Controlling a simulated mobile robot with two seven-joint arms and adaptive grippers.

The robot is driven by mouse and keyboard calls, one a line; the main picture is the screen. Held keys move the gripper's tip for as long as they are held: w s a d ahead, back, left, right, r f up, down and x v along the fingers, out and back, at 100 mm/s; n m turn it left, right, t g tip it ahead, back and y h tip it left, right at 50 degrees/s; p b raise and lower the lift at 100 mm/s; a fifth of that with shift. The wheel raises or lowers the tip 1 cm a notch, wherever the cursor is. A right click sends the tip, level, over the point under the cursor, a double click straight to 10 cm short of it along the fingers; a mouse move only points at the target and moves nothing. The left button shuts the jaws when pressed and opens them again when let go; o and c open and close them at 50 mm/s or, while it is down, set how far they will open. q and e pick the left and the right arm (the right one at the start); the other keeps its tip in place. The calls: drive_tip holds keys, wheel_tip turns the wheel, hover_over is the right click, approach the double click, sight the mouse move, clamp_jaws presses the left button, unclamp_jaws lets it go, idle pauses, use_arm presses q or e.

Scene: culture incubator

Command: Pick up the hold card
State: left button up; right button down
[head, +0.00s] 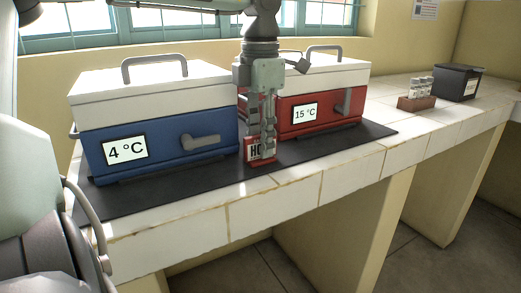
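The hold card (254,150) is a small red card with a white panel; only the letters "HO" show. It stands on the dark mat (160,195) between the blue 4 °C box and the red 15 °C box. My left gripper (263,150) points down right at the card, and its fingers cover the card's right part. Whether the fingers close on the card or only stand in front of it cannot be told. My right gripper is not in view.
The blue 4 °C box (165,128) and red 15 °C box (318,112) with white lids flank the gripper closely. A rack of vials (416,103) and a dark bin (457,82) stand farther right on the white tiled counter (345,170). The counter's front edge runs below the mat.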

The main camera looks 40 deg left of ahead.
use_arm(q)
clamp_jaws()
